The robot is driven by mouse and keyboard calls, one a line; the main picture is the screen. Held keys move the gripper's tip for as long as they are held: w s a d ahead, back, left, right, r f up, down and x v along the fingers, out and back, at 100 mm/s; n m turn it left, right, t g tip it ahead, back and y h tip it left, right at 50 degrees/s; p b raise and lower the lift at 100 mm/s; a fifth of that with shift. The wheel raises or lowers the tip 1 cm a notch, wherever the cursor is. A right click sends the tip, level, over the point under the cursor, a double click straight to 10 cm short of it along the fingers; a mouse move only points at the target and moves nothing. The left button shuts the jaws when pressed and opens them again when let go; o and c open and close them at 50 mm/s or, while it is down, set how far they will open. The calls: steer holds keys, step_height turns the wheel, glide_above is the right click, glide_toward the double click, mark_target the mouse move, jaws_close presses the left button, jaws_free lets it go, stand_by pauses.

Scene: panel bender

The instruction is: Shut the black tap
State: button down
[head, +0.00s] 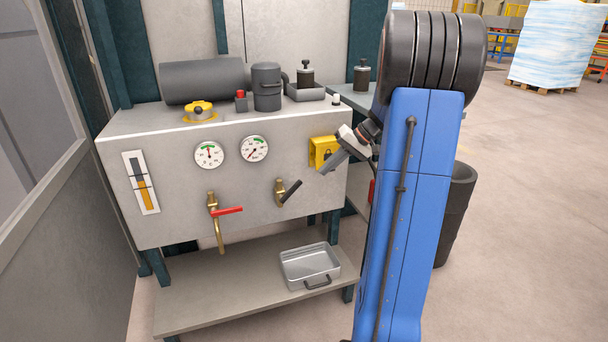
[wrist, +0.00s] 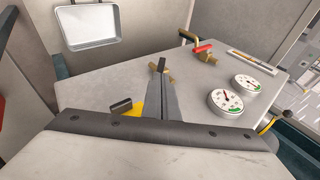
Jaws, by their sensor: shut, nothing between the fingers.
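The black tap (head: 288,191) is on the front face of the grey cabinet, right of the red-handled tap (head: 224,210). It has a brass body and a black lever, which slants up to the right from the body in the head view. My gripper (head: 326,170) is shut and empty, up and right of the tap, in front of the yellow box. In the wrist view my gripper (wrist: 163,82) points toward the black tap (wrist: 161,66), and the fingers partly cover it. I cannot tell whether they touch the lever.
The yellow box (head: 322,151) is close to my gripper. Two gauges (head: 209,154) and a level indicator (head: 141,183) are on the same face. A metal tray (head: 287,272) lies on the shelf below. A dark bin (head: 459,205) stands behind my arm. Open floor lies right.

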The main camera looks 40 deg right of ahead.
steer(key=w+a+g+h, duration=0.2)
steer(key=a+g+h, duration=0.25)
steer(key=a, duration=0.45)
steer(key=w+a+r+n+t+h, duration=0.1)
steer(key=w+a+r+t+h, duration=0.1)
steer(key=w+a+r+h, duration=0.4)
glide_toward(293, 186)
step_height(293, 186, down, 4)
steer(key=w, duration=0.2)
steer(key=shift+d+f, duration=0.65)
steer(key=shift+d, duration=0.25)
steer(key=shift+s+d, duration=0.1)
steer(key=shift+d, duration=0.1)
